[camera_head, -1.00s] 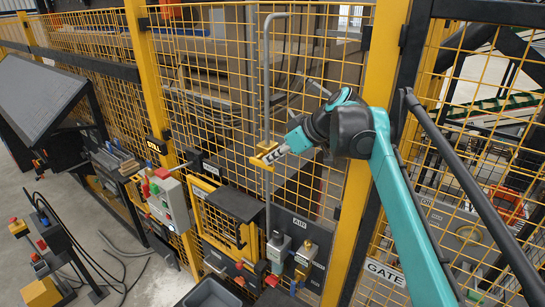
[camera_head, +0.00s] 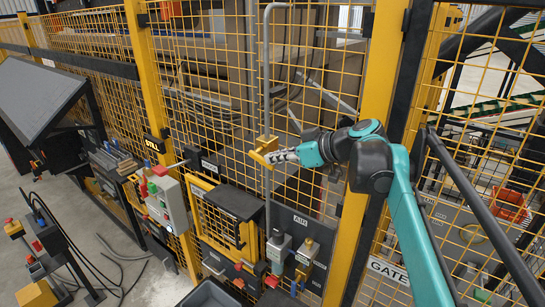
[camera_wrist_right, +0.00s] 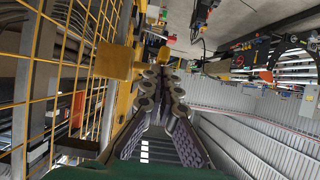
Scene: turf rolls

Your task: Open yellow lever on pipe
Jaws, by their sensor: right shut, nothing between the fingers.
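The yellow lever (camera_head: 264,152) sits on the thin grey vertical pipe (camera_head: 267,90) in front of the yellow mesh fence. My right gripper (camera_head: 277,157) reaches in from the right, with its fingertips at the lever's right side. It is shut and empty. In the right wrist view the fingertips (camera_wrist_right: 163,78) are close together, and the yellow block of the lever (camera_wrist_right: 120,60) shows just left of them. I cannot tell whether they touch it. My left gripper is not in view.
A yellow fence post (camera_head: 372,130) stands behind my right arm. Below the lever are the AIR panel (camera_head: 300,222) and a dark-topped yellow cage box (camera_head: 232,204). A grey control box (camera_head: 168,203) is to the left.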

